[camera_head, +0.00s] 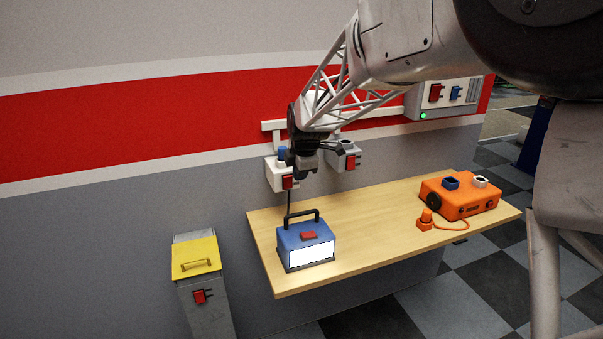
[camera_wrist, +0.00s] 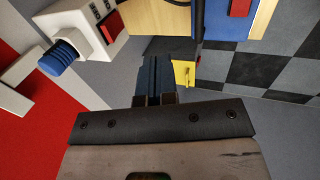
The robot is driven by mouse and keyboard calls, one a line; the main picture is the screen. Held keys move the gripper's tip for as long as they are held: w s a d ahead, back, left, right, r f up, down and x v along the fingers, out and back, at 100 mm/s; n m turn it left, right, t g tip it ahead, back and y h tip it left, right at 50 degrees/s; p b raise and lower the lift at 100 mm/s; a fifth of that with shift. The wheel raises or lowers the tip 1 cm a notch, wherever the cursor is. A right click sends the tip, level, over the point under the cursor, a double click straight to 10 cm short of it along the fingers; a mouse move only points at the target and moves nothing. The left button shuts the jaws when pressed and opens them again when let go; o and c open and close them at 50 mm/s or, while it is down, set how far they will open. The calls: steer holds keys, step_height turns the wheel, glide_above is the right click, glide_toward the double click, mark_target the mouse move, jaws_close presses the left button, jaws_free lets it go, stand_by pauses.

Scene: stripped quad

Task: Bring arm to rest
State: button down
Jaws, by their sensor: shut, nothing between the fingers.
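My gripper (camera_head: 306,168) is at the end of my arm, near the wall and above the table's back left part. It hangs in front of the wall boxes and above the blue case (camera_head: 306,243) with the black handle. In the wrist view my gripper's dark fingers (camera_wrist: 155,70) are together, with nothing seen between them. The white wall box (camera_wrist: 88,38) with its blue knob (camera_wrist: 60,58) shows to the left of the fingers. The yellow lid (camera_wrist: 183,74) shows just right of them.
The wooden table (camera_head: 370,222) holds the blue case and an orange device (camera_head: 462,197) with a corded orange plug (camera_head: 426,218). A grey bin (camera_head: 207,305) with a yellow lid stands left. A wall panel (camera_head: 446,99) is behind. The table's middle is clear.

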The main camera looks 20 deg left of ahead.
steer(key=s+d+r+m, duration=0.2)
steer(key=s+d+m, duration=0.2)
steer(key=d, duration=0.6)
steer(key=s+d+r+m+h, duration=0.1)
steer(key=s+d+r+m, duration=0.25)
steer(key=d, duration=0.75)
steer(key=s+d+r+m, duration=0.25)
steer(key=d+m, duration=0.25)
steer(key=d, duration=0.5)
steer(key=s+d+f+m+h, duration=0.1)
steer(key=s+d+f+m, duration=0.1)
steer(key=s+d+m, duration=0.5)
steer(key=s+d+f+m, duration=0.3)
steer(key=s+d+m, duration=0.4)
steer(key=s+d, duration=0.8)
steer(key=s, duration=0.4)
steer(key=shift+s+f+m+h, duration=0.3)
steer(key=shift+s+m+h, duration=0.05)
steer(key=shift+s+h, duration=0.05)
